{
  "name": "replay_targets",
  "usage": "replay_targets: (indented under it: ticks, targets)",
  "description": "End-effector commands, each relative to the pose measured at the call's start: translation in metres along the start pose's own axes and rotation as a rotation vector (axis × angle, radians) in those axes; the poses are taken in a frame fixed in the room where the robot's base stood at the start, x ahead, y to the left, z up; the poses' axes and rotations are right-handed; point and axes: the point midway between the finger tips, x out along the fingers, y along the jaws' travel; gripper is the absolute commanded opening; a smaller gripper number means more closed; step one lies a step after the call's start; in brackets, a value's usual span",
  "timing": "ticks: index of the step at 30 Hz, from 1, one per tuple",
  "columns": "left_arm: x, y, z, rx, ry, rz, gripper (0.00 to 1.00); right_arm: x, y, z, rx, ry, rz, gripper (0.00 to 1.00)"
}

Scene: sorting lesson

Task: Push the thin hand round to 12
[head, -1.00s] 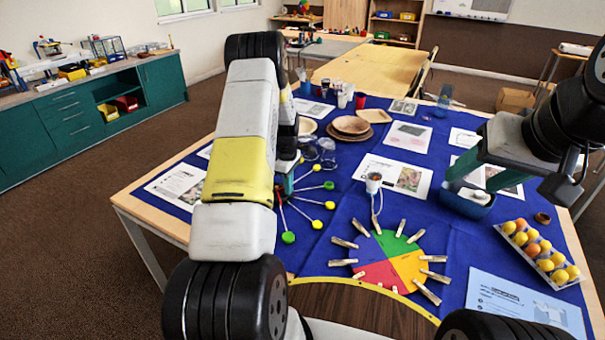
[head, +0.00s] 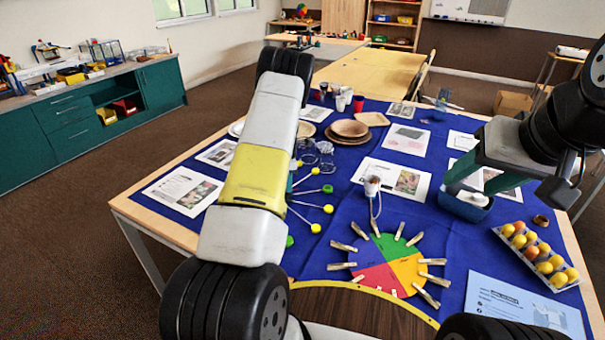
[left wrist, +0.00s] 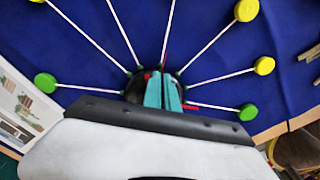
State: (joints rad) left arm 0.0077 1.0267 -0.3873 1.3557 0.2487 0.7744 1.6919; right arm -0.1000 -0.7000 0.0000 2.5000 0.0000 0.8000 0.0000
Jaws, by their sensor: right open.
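The dial is a ring of thin white spokes with green and yellow round ends (head: 328,188) on the blue cloth, partly hidden by my left arm in the head view. In the left wrist view the spokes fan out from a dark hub (left wrist: 137,88). A short red strip (left wrist: 192,106) shows right of the fingertips, and a small red bit shows just above them. I cannot tell which is the thin hand. My left gripper (left wrist: 163,90) has its teal fingers together over the hub; contact is unclear. My right gripper (head: 474,182) is open above a blue tub (head: 466,207).
A colour wheel with clothespins (head: 388,262) lies right of the dial, with a white cup (head: 372,185) behind it. Glass jars (head: 326,157) stand just beyond the dial. Wooden plates (head: 349,130), printed sheets and an egg tray (head: 537,256) take up other parts of the table.

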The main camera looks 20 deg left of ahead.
Motion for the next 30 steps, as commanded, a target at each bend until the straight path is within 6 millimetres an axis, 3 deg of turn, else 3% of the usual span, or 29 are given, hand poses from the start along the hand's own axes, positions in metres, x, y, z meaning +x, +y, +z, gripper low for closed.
replay_targets:
  ticks: [16, 20, 30]
  targets:
    - [0.0000, 0.0015, 0.0002, -0.031, 0.000, 0.000, 0.00, 0.0000, 0.0000, 0.0000, 0.000, 0.000, 0.000, 0.53]
    - [0.0000, 0.0015, 0.0002, -0.031, 0.000, 0.000, 0.24, 0.0000, 0.0000, 0.0000, 0.000, 0.000, 0.000, 0.53]
    - [-0.0019, 0.0017, 0.0001, -0.031, 0.000, 0.001, 0.25, 0.0000, 0.0000, 0.0000, 0.000, 0.000, 0.000, 0.53]
